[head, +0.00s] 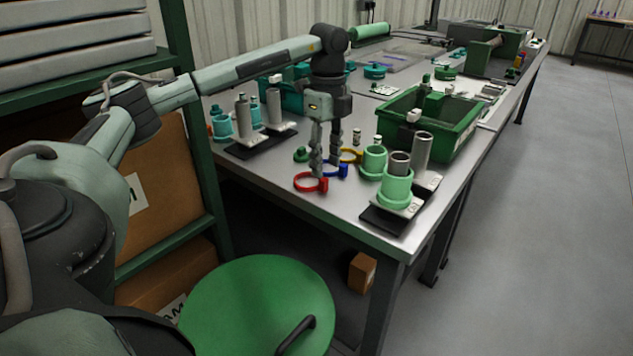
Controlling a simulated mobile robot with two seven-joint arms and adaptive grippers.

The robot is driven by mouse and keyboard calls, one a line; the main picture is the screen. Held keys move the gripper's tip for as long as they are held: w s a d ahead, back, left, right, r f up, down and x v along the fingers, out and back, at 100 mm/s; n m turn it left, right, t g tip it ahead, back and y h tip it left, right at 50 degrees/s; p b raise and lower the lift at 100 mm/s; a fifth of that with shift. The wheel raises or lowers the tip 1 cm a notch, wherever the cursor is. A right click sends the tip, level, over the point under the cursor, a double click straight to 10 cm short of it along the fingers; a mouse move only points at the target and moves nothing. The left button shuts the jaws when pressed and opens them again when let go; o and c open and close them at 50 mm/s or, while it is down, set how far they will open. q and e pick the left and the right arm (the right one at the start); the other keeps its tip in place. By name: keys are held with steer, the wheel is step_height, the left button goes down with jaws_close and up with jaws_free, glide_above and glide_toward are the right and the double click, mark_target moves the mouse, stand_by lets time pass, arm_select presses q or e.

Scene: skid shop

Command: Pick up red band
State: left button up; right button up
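The red band (299,187) is a ring with a small tab at its right side. It lies flat on the workbench (262,186) near the front edge. My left gripper (327,168) points down just above and beside it. Its two fingers are apart with a gap between them, and nothing shows held. One fingertip is close to the back right of the red band; I cannot tell whether it touches. A blue band (341,170) lies just behind and right, partly hidden by the fingers. A yellow band (352,156) lies behind that. My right gripper is not in view.
A small green item (301,155) lies left of the fingers. Green cups and grey cylinders stand on a dark base (376,217) to the right; a similar dark base (252,149) stands left. A green bin (462,134) is behind.

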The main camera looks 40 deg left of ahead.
mark_target(324, 179)
arm_select(q)
steer(key=f, duration=0.5)
steer(key=shift+a+f, duration=0.1)
steer(key=shift+a, duration=0.15)
steer(key=shift+c, duration=0.4)
steer(key=c, duration=0.8)
